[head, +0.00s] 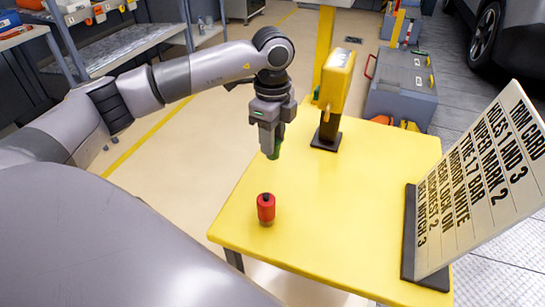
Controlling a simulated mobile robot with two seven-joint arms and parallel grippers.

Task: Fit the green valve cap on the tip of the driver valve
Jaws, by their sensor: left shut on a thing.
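My left gripper (271,143) points down above the far left edge of the yellow table. It is shut on a green object (273,152), which fits the green valve cap; the fingers hide most of it. A red cylinder (266,208) with a dark top stands upright on the table, nearer than the gripper and apart from it. I cannot make out which thing is the driver valve. My right gripper is out of view.
The yellow table (340,220) is mostly bare in the middle. A yellow device (337,80) on a dark base stands at its back. A tilted printed card (480,185) in a dark holder stands at its right. A grey toolbox (402,85) is behind; a car wheel (486,34) is far right.

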